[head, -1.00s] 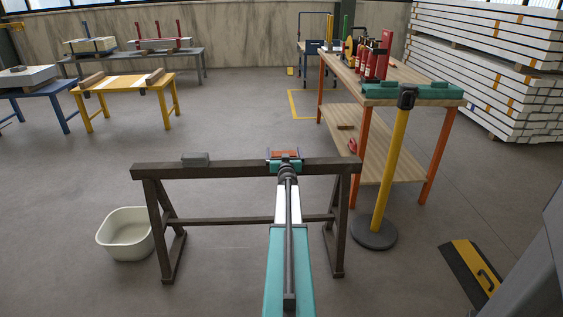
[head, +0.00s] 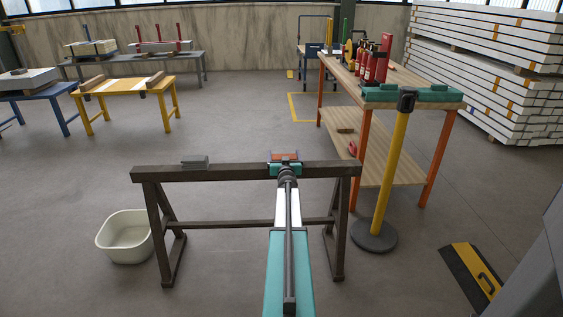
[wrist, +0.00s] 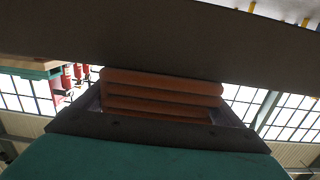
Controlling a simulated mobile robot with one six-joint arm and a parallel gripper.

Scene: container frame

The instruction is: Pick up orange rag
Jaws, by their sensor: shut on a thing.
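The orange rag (head: 284,155) shows as a small folded bundle at the right part of the dark beam, just beyond my gripper (head: 285,165) in the head view. In the wrist view the rag (wrist: 163,96) is a stack of folded orange layers between the dark fingers of my gripper (wrist: 163,105). The gripper is shut on it. My teal wrist part covers the rag's near side in the head view. I cannot tell whether the rag touches the beam.
The dark trestle beam (head: 235,172) crosses in front of me, with a grey folded item (head: 195,162) at its left. A white bin (head: 124,236) stands on the floor at left. A yellow post (head: 392,175) and a wooden workbench (head: 395,180) stand at right.

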